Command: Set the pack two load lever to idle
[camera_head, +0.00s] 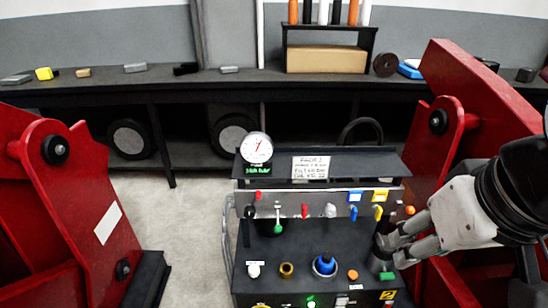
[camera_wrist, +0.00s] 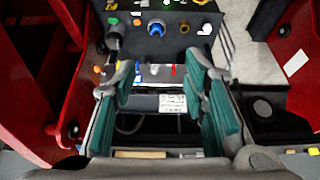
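The pack console (camera_head: 300,237) stands in the middle of the head view, with a small placard (camera_head: 310,167) whose top line seems to read Pack 2. Its upright face carries a green-tipped silver lever (camera_head: 278,220), a red lever (camera_head: 304,210), a blue lever (camera_head: 353,212) and a yellow lever (camera_head: 378,213). I cannot read which is the load lever. My gripper (camera_head: 384,253) is at the console's right end, overlapping a dark upright knob there. In the wrist view my gripper (camera_wrist: 160,68) has its teal-padded fingers apart, with nothing between the pads; contact with the knob is unclear.
A round gauge (camera_head: 257,148) stands on the console's top shelf. A blue knob (camera_head: 325,264) and several small buttons are on the lower deck. Red positioner frames (camera_head: 75,205) (camera_head: 462,100) flank the console. A dark bench (camera_head: 190,80) runs behind; floor is clear at left.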

